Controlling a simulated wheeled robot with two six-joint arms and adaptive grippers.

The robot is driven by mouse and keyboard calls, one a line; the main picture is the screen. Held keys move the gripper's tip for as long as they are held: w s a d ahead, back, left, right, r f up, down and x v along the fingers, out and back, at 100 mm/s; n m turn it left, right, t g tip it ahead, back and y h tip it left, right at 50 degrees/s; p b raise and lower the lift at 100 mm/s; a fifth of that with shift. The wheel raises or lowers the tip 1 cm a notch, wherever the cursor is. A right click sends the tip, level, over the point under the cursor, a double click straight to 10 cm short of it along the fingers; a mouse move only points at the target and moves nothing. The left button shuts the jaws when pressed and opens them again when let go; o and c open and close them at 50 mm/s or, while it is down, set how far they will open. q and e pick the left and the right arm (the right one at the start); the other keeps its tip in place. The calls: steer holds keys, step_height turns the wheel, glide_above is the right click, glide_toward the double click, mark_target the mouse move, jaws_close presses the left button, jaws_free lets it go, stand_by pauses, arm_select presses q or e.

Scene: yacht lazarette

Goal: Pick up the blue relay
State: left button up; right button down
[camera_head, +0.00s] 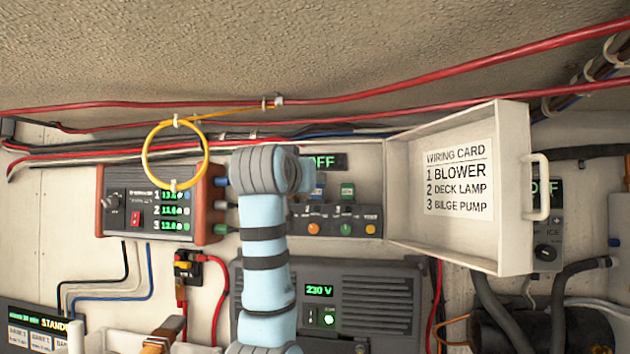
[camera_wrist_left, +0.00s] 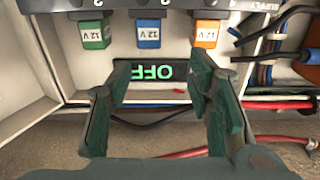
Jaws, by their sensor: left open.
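The blue relay (camera_wrist_left: 148,34) is a small blue block with a white "12 V" label, seated in a dark socket strip (camera_wrist_left: 180,3) in the left wrist view. A green relay (camera_wrist_left: 93,33) and an orange relay (camera_wrist_left: 207,34) are seated on either side of it. My left gripper (camera_wrist_left: 153,78) is open and empty; its fingers are apart from the relays, with the blue relay roughly between their directions. In the head view the blue relay (camera_head: 318,191) shows just right of my arm, near the green relay (camera_head: 347,190). My arm hides the orange relay and gripper there.
An open white cover (camera_head: 465,188) with a wiring card stands right of the relay box. A display reading OFF (camera_wrist_left: 155,72) is on the box wall. An orange-ended meter unit (camera_head: 160,200) and a yellow cable loop (camera_head: 147,160) are at left. Red cables run overhead.

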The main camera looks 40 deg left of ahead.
mark_target(319, 186)
arm_select(q)
steer(key=w+p, duration=0.1)
steer(key=w, duration=0.1)
steer(key=w+a+p, duration=0.1)
steer(key=w, duration=0.2)
steer(key=w+a+f+p, duration=0.1)
steer(key=w, duration=0.1)
steer(key=shift+w+a, duration=0.1)
steer(key=shift+w, duration=0.2)
steer(key=shift+w+a+f, duration=0.1)
steer(key=shift+w, duration=0.15)
steer(key=shift+s+a, duration=0.1)
steer(key=shift+s, duration=0.35)
steer(key=shift+c, duration=0.4)
steer(key=shift+s, duration=0.3)
steer(key=c, duration=0.3)
steer(key=shift+r, duration=0.2)
steer(key=c, duration=0.4)
steer(key=shift+c, duration=1.3)
steer(key=shift+w+f, duration=0.1)
steer(key=shift+c, duration=0.3)
arm_select(e)
steer(key=r, duration=0.1)
steer(key=w+r, duration=0.1)
steer(key=r, duration=0.1)
steer(key=shift+d, duration=0.1)
steer(key=shift+w, duration=0.1)
